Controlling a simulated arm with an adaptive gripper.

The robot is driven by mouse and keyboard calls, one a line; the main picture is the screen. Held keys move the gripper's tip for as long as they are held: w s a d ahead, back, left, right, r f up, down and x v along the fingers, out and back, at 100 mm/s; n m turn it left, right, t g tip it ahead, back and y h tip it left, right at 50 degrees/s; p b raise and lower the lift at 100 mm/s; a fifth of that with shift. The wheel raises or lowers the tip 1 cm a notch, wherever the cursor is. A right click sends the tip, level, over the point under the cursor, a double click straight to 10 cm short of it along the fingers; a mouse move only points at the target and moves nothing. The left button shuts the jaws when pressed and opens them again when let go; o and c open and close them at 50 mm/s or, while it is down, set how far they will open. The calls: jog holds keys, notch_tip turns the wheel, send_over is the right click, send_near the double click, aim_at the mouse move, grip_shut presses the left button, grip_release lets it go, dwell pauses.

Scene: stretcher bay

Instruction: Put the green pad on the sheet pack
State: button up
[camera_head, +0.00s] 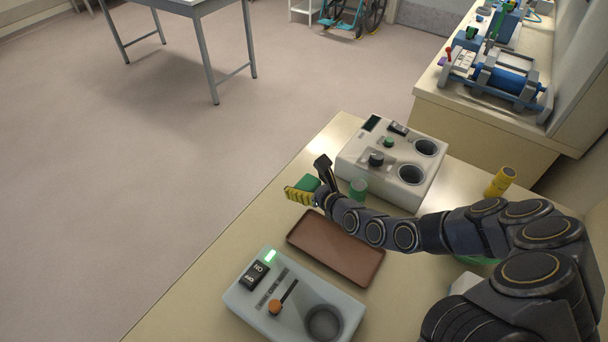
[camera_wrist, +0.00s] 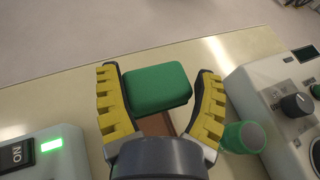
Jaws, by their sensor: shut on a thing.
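The green pad (camera_wrist: 157,87) is a rounded block between the yellow-lined fingers of my gripper (camera_wrist: 158,78) in the wrist view. My gripper is shut on it. In the head view the pad (camera_head: 307,184) shows partly between the fingers of my gripper (camera_head: 305,180), beyond the far left end of the brown tray. I cannot make out a sheet pack for sure. A white object (camera_head: 464,284) lies partly hidden under my arm at the right, with a green rim (camera_head: 478,260) near it; I cannot tell what they are.
The brown tray (camera_head: 318,258) lies on the cream table (camera_head: 230,262). A grey device with an orange-knobbed lever (camera_head: 258,312) stands in front, and a white two-well device (camera_head: 362,150) behind. A green cup (camera_head: 358,188) stands close to my gripper. A yellow cylinder (camera_head: 499,182) stands at right.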

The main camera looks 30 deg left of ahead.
aim_at(302, 186)
jog(key=shift+s+d+r, duration=0.4)
jog(key=shift+s+d, duration=0.25)
jog(key=shift+d, duration=0.05)
jog(key=shift+s+d+r, duration=0.35)
jog(key=shift+s+d, duration=0.3)
